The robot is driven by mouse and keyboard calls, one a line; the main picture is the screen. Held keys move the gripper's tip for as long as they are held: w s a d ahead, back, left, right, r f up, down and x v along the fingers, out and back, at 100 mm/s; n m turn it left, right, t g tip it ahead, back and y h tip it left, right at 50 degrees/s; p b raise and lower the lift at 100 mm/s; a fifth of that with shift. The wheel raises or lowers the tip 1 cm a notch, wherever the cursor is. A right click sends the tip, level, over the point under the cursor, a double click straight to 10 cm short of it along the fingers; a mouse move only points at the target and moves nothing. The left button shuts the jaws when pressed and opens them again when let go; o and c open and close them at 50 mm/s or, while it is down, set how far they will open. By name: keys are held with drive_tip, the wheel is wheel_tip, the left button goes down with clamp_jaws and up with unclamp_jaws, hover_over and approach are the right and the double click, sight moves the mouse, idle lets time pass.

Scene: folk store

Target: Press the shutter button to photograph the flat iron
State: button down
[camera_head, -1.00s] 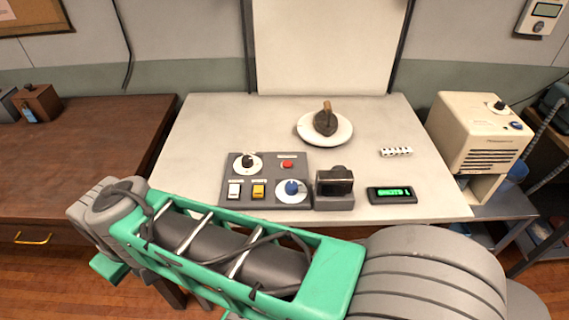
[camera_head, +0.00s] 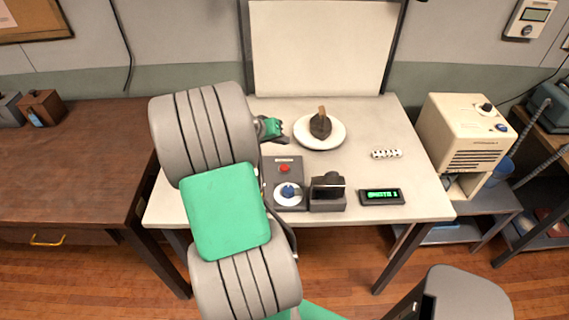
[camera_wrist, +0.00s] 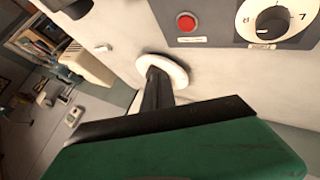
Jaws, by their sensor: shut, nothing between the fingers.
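The red button (camera_head: 284,169) is on the grey control panel (camera_head: 270,172); it also shows near the top of the wrist view (camera_wrist: 186,22). The flat iron (camera_head: 320,124), dark with a brown handle, stands on a round white plate (camera_head: 339,139). A small black camera (camera_head: 327,188) sits on a grey base at the panel's right. My gripper (camera_head: 281,128) is shut and empty, above the table behind the panel and left of the plate, apart from the red button. In the wrist view, dark parts, seemingly my gripper's fingers (camera_wrist: 154,78), overlap the plate (camera_wrist: 180,73).
My arm hides the panel's left part. A green-lit display (camera_head: 381,197), seemingly reading "SHOTS 1", lies right of the camera. A small white striped piece (camera_head: 386,154) and a cream box (camera_head: 466,135) are to the right.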

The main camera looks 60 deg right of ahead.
sight(282, 169)
idle(0.3)
wheel_tip(282, 169, down, 9)
drive_tip(key=b, duration=0.6)
drive_tip(key=shift+r, duration=0.1)
idle(1.7)
drive_tip(key=shift+f+b, duration=0.4)
drive_tip(key=shift+f+b, duration=0.4)
drive_tip(key=shift+f, duration=0.1)
idle(0.4)
drive_tip(key=shift+a+r, duration=0.1)
drive_tip(key=shift+r+p, duration=0.6)
drive_tip(key=shift+r, duration=0.2)
drive_tip(key=shift+r+p, duration=1.65)
drive_tip(key=shift+r, duration=0.85)
